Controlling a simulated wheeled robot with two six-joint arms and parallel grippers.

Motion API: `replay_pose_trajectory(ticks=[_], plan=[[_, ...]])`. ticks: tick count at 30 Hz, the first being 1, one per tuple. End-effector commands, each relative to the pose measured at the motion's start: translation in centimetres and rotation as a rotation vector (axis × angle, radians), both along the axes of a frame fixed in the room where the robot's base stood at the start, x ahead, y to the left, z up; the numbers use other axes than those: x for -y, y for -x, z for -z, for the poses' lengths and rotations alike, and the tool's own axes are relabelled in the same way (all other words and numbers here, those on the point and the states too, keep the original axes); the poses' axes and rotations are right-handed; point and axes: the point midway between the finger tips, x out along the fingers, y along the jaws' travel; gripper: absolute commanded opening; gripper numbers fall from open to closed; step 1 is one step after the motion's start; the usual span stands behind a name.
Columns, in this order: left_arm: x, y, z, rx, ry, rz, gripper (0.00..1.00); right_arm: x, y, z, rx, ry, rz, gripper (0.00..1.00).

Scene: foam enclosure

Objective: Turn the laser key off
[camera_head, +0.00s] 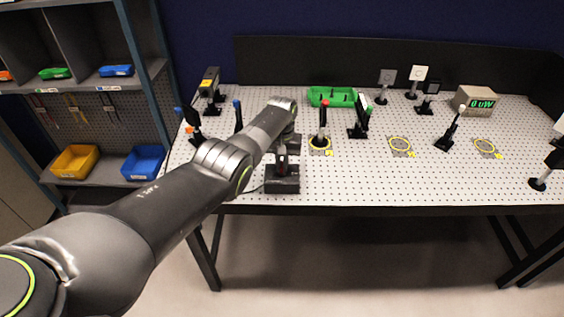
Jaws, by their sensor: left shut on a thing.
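A small black box (283,186) stands near the front edge of the perforated table; I take it to be the laser's key box. My left gripper (282,161) points down over it, at its top near the back, and is shut on the laser key. The key itself is mostly hidden by the fingers; a little red shows there. A beige meter (474,98) at the back right has a green display that seems to read 0 uW. My right gripper is not in view.
The white perforated table (370,185) carries a green tray (332,97), a red-topped post (322,122), yellow rings (400,145) and several black optics mounts. A shelf with a yellow bin (75,160) and a blue bin (144,163) stands left. The table's front middle is clear.

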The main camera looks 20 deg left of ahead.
Motion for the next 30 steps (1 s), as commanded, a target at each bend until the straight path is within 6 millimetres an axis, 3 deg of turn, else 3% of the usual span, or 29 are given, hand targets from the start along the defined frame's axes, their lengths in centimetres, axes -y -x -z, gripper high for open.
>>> replay_pose_trajectory(ticks=[23, 24, 27, 30], plan=[[-0.01, -0.14, -0.18, 0.005, 0.000, -0.101, 0.00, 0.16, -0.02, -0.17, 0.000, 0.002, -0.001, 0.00], [-0.01, -0.14, -0.18, 0.005, 0.000, -0.100, 0.12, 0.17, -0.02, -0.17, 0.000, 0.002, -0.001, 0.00], [-0.01, -0.12, -0.15, 0.004, 0.000, -0.100, 0.25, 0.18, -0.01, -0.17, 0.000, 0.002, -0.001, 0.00], [-0.01, -0.08, -0.10, 0.003, 0.000, -0.100, 0.30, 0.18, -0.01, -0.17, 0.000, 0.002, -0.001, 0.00]])
